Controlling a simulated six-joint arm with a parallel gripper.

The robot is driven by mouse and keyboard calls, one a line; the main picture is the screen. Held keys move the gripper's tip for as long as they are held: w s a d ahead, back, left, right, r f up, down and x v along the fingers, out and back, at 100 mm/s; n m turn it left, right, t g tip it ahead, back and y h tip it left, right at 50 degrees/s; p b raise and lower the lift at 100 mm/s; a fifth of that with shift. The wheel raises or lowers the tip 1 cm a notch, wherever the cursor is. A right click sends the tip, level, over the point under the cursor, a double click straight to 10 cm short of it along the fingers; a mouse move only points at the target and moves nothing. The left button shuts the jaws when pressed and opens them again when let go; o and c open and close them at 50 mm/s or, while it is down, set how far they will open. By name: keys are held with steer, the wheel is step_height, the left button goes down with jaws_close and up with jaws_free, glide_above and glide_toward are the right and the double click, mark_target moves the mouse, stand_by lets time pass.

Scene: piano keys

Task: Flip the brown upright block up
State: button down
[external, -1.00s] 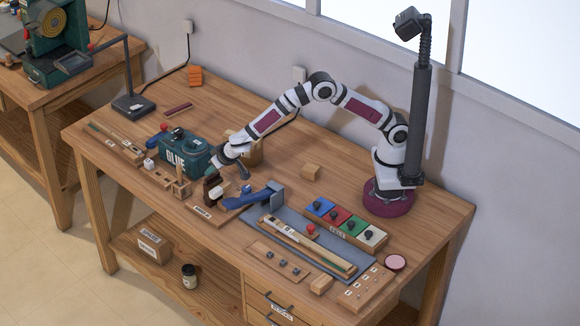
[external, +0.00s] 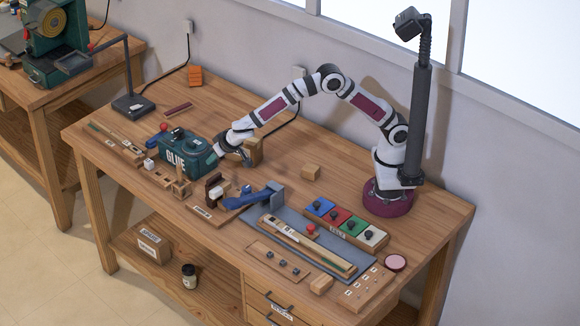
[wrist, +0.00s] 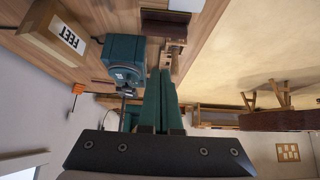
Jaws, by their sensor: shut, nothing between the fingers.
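The dark brown block (external: 213,181) stands on a labelled wooden base (external: 203,212) near the front edge of the bench, with a white piece against its front. In the wrist view the dark brown block (wrist: 165,22) shows at the top, beyond the fingers, with the white piece (wrist: 186,4) beside it. My gripper (wrist: 160,72) is shut and empty, its green fingers together. In the external view my wrist is behind and above the block, apart from it, beside the teal glue box; the fingertips are hard to tell from that box.
The teal GLUE box (external: 187,155) stands left of my wrist, and a cardboard box (external: 252,150) is behind it. A blue clamp-like tool (external: 252,197) lies just right of the block. Small wooden parts (external: 178,185) crowd its left. Open bench lies farther back.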

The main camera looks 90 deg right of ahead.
steer(key=shift+v, duration=1.8)
steer(key=s+d+r+g+y, duration=0.1)
steer(key=s+d+r+g, duration=0.1)
steer(key=s, duration=0.6)
steer(key=s+d+r+g+y, duration=0.1)
steer(key=s+d+r, duration=0.15)
steer(key=s, duration=0.55)
steer(key=s+a+f+n+g+y, duration=0.1)
steer(key=s+a+y, duration=0.1)
steer(key=s, duration=1)
steer(key=s+a+f+n+g+y, duration=0.1)
steer(key=s+a, duration=0.4)
steer(key=s, duration=0.8)
steer(key=shift+s+n+g+y, duration=0.2)
steer(key=shift+n+g+y, duration=0.2)
steer(key=shift+n+y, duration=0.55)
steer(key=shift+y, duration=0.25)
